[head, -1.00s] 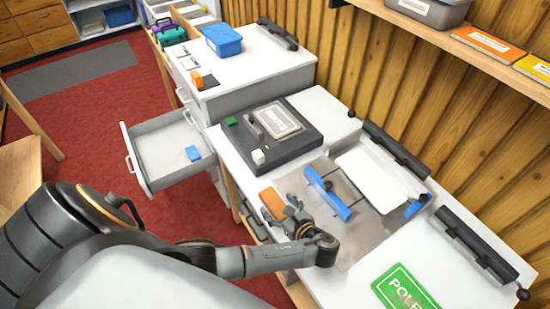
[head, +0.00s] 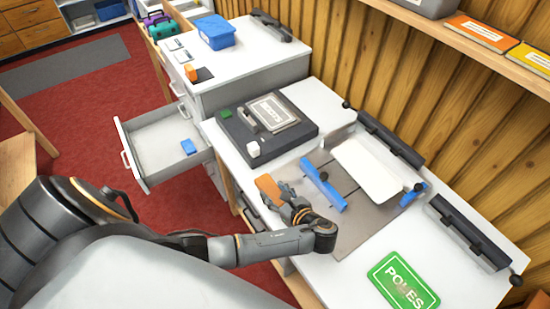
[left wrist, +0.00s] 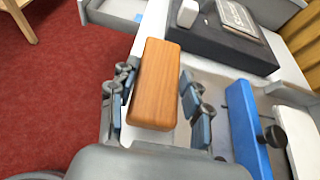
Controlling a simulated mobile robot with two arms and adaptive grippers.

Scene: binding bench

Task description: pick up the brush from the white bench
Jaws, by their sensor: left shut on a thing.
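The brush shows as an orange-brown wooden block (head: 268,187) near the front edge of the white bench (head: 345,284), left of the grey plate. In the left wrist view the wooden block (left wrist: 156,75) lies lengthwise between the fingers; no bristles show. My left gripper (head: 285,195) is shut on it, and its fingers (left wrist: 157,103) flank the block on both sides. I cannot tell for sure whether the brush touches the bench. My right gripper is not in view.
A blue bar (head: 323,186) with a dark knob stands on the plate (head: 368,222) just right of the gripper. A dark press-like device (head: 285,149) stands behind. A green sign (head: 402,282) lies at the front right. An open drawer (head: 150,158) juts out at left.

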